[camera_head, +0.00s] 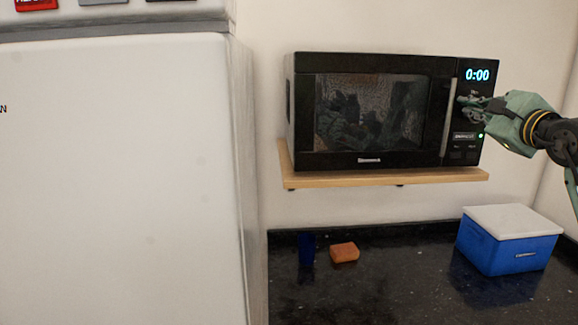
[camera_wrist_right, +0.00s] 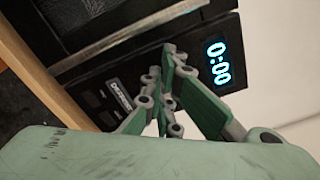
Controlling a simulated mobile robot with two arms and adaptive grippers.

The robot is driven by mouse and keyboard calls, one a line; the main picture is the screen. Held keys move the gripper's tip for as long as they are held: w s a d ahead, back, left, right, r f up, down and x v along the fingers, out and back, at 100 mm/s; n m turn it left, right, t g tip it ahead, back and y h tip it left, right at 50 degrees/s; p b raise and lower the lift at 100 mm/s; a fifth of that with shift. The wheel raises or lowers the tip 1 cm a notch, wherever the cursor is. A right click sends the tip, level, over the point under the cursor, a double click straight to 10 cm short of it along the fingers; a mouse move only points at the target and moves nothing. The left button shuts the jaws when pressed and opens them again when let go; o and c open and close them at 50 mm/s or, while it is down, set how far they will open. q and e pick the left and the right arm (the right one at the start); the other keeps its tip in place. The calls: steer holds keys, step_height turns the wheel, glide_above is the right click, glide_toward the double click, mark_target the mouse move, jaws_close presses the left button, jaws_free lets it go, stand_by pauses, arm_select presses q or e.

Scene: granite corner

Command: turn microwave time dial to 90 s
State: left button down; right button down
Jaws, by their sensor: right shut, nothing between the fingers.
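A black microwave (camera_head: 300,110) stands on a wooden wall shelf, its door closed. Its display (camera_head: 477,75) reads 0:00, and the same digits show in the right wrist view (camera_wrist_right: 217,64). My right gripper (camera_head: 464,104) comes in from the right and is shut at the control panel, just below the display. No object shows between its fingers (camera_wrist_right: 160,70). The time dial is hidden behind the gripper in both views, and I cannot tell whether the fingers touch it. My left gripper is not in view.
The wooden shelf (camera_head: 390,179) carries the microwave above a dark granite counter (camera_head: 390,285). On the counter are a blue cup-like item (camera_head: 307,250), an orange sponge-like block (camera_head: 344,252) and a blue box with a white lid (camera_head: 512,240). A white fridge (camera_head: 120,170) fills the left.

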steer(key=shift+w+d+r+p, duration=0.15)
steer(key=shift+d+r+p, duration=0.35)
steer(key=shift+d, duration=0.1)
stand_by(0.4)
steer(key=shift+r, duration=0.1)
steer(key=s+b, duration=0.1)
steer(key=s, duration=0.2)
steer(key=s+b, duration=0.2)
steer(key=s, duration=0.1)
steer(key=shift+d+r, duration=0.1)
steer(key=shift+r, duration=0.1)
stand_by(0.3)
